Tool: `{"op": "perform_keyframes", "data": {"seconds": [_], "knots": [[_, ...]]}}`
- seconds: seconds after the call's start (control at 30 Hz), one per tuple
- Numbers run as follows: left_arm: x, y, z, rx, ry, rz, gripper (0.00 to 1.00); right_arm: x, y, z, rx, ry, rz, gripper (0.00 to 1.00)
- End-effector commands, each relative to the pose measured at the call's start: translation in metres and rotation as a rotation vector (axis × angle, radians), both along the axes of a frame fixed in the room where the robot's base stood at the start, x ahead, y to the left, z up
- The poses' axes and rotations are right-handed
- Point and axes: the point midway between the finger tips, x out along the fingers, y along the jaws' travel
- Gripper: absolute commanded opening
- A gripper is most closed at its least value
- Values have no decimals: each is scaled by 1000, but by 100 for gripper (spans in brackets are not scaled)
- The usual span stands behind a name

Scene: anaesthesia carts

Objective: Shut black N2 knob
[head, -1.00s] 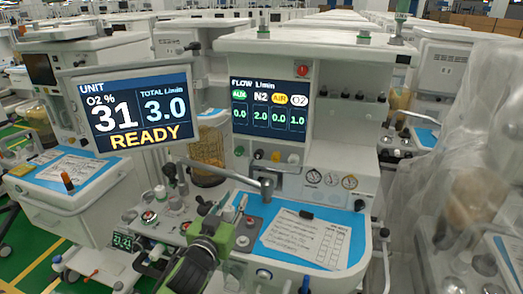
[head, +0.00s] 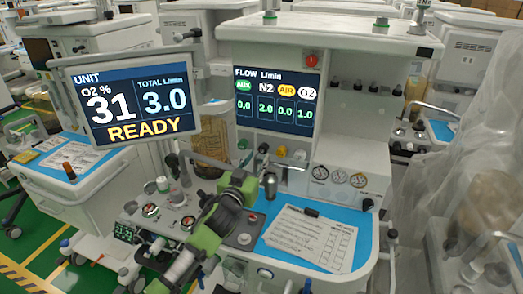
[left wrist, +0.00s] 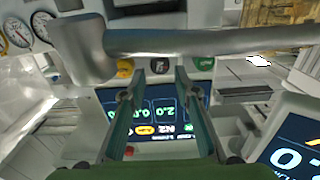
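The black N2 knob (head: 262,148) sits in a row below the flow display (head: 276,100), between a green knob (head: 243,153) and a yellow knob (head: 281,151). The display reads N2 2.0. My left gripper (head: 250,184) is in front of and below the row, pointing toward it. In the left wrist view, its two fingers (left wrist: 160,75) are apart and empty. The black knob (left wrist: 160,65) appears between and beyond the fingertips, partly covered from above by a grey metal bar (left wrist: 200,40). I cannot tell the remaining distance. My right gripper is not in view.
The metal bar stands close to my left gripper. A white knob (head: 299,155) ends the row. A clipboard sheet (head: 312,235) lies on the blue worktop (head: 350,225). The READY monitor (head: 133,105) stands to the left, and gauges (head: 338,176) are on the right.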

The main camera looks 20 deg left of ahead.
Motion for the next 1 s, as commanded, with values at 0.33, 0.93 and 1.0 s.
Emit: {"op": "perform_keyframes", "data": {"seconds": [0.33, 0.93, 1.0], "knots": [[40, -1, 0, -2, 1, 0, 29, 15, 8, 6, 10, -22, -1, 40], [46, -2, 0, -1, 0, -1, 0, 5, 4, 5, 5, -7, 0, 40], [46, -2, 0, -1, 1, -1, 0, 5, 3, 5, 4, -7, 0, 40]]}}
